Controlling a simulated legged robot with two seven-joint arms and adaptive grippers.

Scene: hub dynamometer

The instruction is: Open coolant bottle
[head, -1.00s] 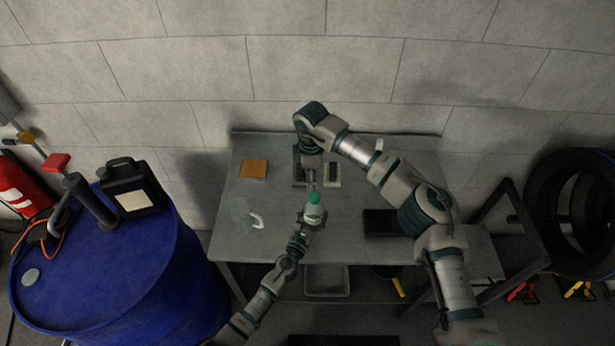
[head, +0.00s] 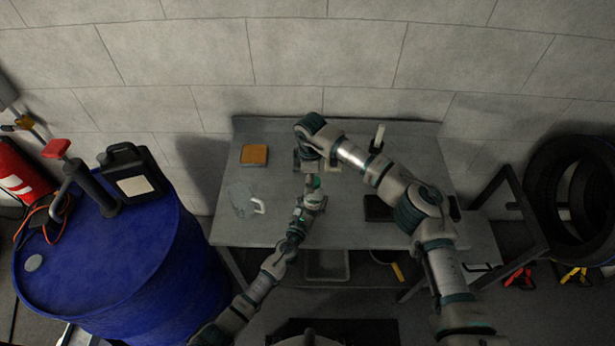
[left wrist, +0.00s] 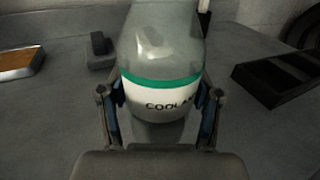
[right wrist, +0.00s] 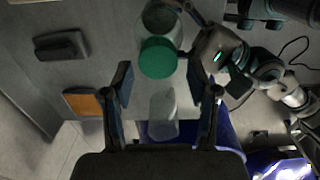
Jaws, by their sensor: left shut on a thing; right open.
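The coolant bottle (left wrist: 160,65) is greyish and clear, with a green band and a white label. My left gripper (left wrist: 160,98) is shut around its body, and the bottle's top lies beyond that view. Its green cap (right wrist: 158,58) shows in the right wrist view, just ahead of my open, empty right gripper (right wrist: 160,82). The cap lies roughly in line with the gap between the right fingers; I cannot tell how far from them. In the head view the bottle (head: 313,184) is partly hidden between my two grippers over the table.
A clear jug (head: 240,198) with a white handle stands left on the grey table (head: 350,231). An orange-topped block (head: 254,155) lies behind it. A dark tray (head: 379,209) lies to the right. A blue drum (head: 110,265) stands left of the table.

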